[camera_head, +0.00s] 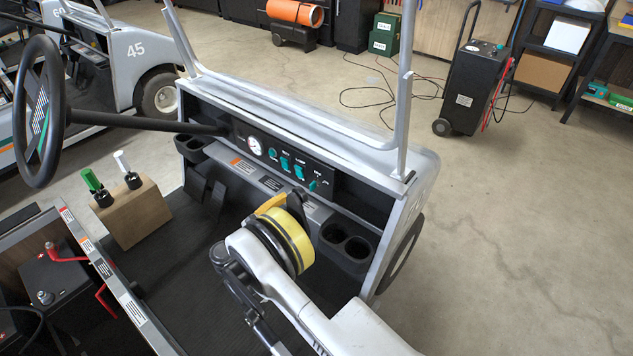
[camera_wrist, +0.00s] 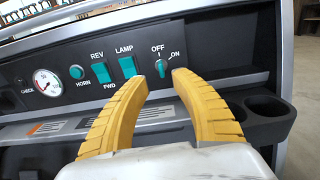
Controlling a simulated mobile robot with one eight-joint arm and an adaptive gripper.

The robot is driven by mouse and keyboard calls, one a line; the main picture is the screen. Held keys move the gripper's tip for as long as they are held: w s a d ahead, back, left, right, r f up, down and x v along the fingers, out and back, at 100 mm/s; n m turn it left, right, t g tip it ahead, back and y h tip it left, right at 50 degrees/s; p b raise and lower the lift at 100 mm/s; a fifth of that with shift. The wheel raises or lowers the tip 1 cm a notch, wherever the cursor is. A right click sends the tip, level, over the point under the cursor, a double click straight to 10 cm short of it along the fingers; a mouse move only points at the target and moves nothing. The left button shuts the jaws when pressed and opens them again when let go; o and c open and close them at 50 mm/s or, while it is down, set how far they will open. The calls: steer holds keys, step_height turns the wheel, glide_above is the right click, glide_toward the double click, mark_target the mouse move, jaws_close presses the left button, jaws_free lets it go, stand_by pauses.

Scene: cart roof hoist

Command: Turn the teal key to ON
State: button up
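The teal key (camera_head: 313,185) sits at the right end of the black dash panel (camera_head: 283,161), below white lettering. In the wrist view the teal key (camera_wrist: 161,68) stands below the OFF label, with the ON label up and to its right. My gripper (camera_wrist: 159,76) is open, its two yellow fingers pointing at the panel. The key shows in the gap between the fingertips, with no clear contact. In the head view my gripper (camera_head: 270,204) is in front of the dash; its fingertips are mostly hidden by its yellow-and-black wrist.
Teal REV/FWD (camera_wrist: 101,72) and LAMP (camera_wrist: 128,66) switches, a HORN button (camera_wrist: 76,72) and a gauge (camera_wrist: 47,83) lie left of the key. A cup holder (camera_wrist: 266,114) juts out lower right. The steering wheel (camera_head: 40,112) is far left.

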mark_target(310, 186)
steer(key=b+x, duration=0.1)
steer(key=x, duration=0.9)
steer(key=shift+w+d, duration=0.15)
jaws_close()
